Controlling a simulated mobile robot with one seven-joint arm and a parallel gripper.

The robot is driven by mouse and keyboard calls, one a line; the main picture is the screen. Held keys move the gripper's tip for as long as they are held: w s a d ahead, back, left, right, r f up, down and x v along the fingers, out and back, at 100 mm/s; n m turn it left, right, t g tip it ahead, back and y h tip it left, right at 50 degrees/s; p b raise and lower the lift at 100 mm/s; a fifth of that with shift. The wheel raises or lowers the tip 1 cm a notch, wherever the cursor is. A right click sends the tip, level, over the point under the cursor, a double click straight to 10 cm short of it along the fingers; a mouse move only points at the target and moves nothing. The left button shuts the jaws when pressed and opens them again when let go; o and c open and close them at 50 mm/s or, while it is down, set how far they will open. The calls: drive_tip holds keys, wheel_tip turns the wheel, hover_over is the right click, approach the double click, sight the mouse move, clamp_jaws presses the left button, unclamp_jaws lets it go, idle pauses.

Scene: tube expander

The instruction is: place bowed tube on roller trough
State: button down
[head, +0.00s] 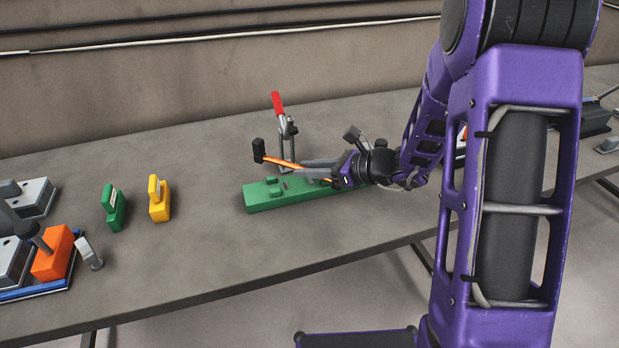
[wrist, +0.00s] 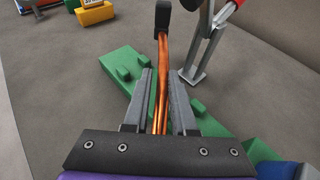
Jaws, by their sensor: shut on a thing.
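The bowed tube (head: 283,162) is copper-coloured, with a black block on its far end. My gripper (head: 312,163) is shut on it, and the tube runs lengthwise between the fingers (wrist: 162,100) in the wrist view. The tube (wrist: 162,62) bends slightly there, and its black end points away from me. A long green block with low raised lugs (head: 265,198), seemingly the roller trough, lies on the bench beneath the gripper. It also shows below the fingers in the wrist view (wrist: 118,66). The tube appears above the green block; I cannot tell whether they touch. My gripper and arm hide the block's right part.
A toggle clamp with a red handle (head: 277,104) stands just behind the green block. Green (head: 114,208) and yellow (head: 159,200) upright blocks stand to the left. An orange block (head: 53,256) in a blue-edged tray is farther left. The bench front between is clear.

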drive_tip(key=shift+d+f, duration=0.1)
drive_tip(key=shift+f, duration=1.2)
drive_tip(key=shift+f+b, duration=0.35)
drive_tip(key=shift+b, duration=0.1)
drive_tip(key=c, duration=0.7)
unclamp_jaws()
drive_tip(key=shift+c, duration=0.2)
drive_tip(key=shift+r+p, duration=0.5)
drive_tip(key=v, duration=1.2)
drive_tip(key=shift+f+p, duration=0.2)
drive_tip(key=shift+p, duration=0.25)
